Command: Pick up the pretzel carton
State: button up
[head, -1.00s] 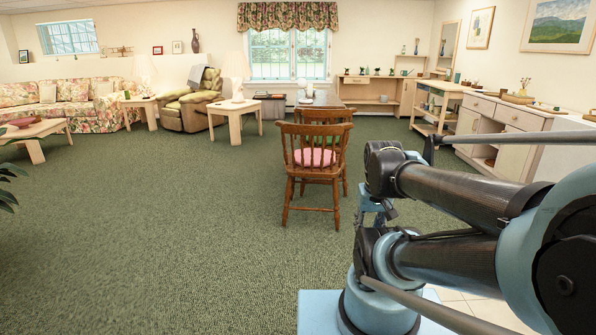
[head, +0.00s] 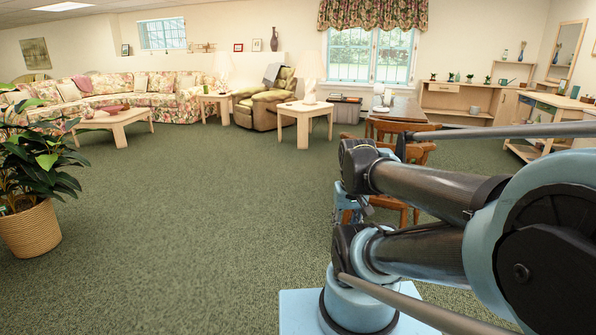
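I cannot make out a pretzel carton in the head view. My folded arm fills the lower right of the picture. My gripper (head: 352,206) seems to be the small blue and dark part below the wrist, partly hidden by the arm. Its fingers are too small and covered to tell whether they are open or shut. I see nothing held in it.
A potted plant (head: 31,228) stands at the left. A coffee table (head: 125,117), floral sofa (head: 185,103), green recliner (head: 262,103) and side table (head: 305,112) are farther back. Wooden chairs (head: 415,155) and a dark table (head: 405,108) stand behind my arm. Open carpet (head: 190,220) lies between.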

aim_at(387, 92)
jog(key=u, duration=0.25)
jog(key=i, duration=1.25)
jog(key=u, duration=0.25)
jog(key=i, duration=2.65)
jog(key=z, duration=0.5)
jog(key=i, duration=1.15)
jog(key=z, duration=0.95)
jog(key=i, duration=1.1)
jog(key=z, duration=0.6)
jog(key=i, duration=0.4)
jog(key=z, duration=0.4)
